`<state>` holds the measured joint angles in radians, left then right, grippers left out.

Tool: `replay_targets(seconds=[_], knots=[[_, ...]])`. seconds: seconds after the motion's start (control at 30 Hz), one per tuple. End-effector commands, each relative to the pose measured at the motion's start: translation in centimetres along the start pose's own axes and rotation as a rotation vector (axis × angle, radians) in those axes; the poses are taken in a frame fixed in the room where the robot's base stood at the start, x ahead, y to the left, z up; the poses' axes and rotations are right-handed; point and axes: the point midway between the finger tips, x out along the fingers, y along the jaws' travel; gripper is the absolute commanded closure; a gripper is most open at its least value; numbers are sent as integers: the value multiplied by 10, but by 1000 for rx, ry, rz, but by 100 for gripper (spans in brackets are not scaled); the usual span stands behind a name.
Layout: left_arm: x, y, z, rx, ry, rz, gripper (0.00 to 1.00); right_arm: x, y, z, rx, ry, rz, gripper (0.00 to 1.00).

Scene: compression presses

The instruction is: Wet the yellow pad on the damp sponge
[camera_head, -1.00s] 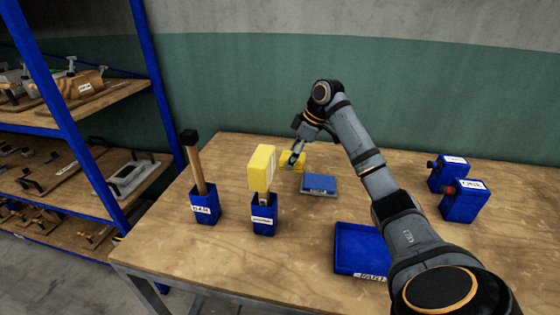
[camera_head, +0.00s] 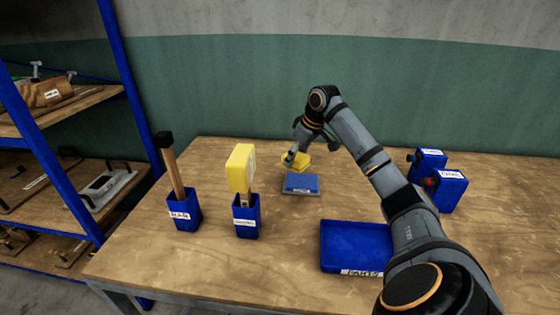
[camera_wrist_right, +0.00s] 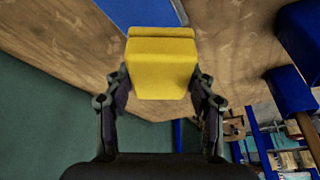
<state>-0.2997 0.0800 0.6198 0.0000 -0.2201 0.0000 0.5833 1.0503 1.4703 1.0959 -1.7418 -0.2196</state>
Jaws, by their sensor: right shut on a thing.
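My right gripper (camera_head: 291,158) is shut on the yellow pad (camera_head: 298,162) and holds it just behind the blue sponge (camera_head: 302,182), which lies on a grey tray. In the right wrist view the yellow pad (camera_wrist_right: 160,68) sits between the two fingers (camera_wrist_right: 160,88). A blue surface (camera_wrist_right: 140,12), apparently the sponge, shows beyond its upper edge. I cannot tell exactly how high the pad is above the table. My left gripper is not in view.
A blue holder with a wooden-handled tool (camera_head: 175,170) and another with a yellow-headed tool (camera_head: 240,168) stand left of the sponge. An empty blue tray (camera_head: 350,232) lies in front. Blue boxes (camera_head: 450,191) stand at right. Shelves (camera_head: 72,95) are at far left.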

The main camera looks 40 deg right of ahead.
Motion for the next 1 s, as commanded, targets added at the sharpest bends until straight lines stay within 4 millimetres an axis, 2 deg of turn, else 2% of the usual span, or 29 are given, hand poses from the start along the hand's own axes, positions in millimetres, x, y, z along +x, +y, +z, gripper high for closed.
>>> replay_targets(seconds=[0.03, 0.1, 0.2, 0.37, 0.67, 0.8, 1.0], knots=[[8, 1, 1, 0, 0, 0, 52, 5, 13, 8, 74, 1, 36, 70], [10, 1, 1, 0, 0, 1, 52, 5, 25, 11, 158, 10, 70, 70], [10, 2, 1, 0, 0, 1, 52, 4, 32, 13, 213, 19, 91, 70], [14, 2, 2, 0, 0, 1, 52, 8, 33, 14, 219, 20, 92, 70], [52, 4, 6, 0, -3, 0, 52, 42, 32, 27, 216, 20, 91, 70], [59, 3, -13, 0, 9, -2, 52, 52, 32, 31, 216, 20, 90, 70], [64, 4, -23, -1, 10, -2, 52, 59, 32, 34, 215, 20, 90, 70]])
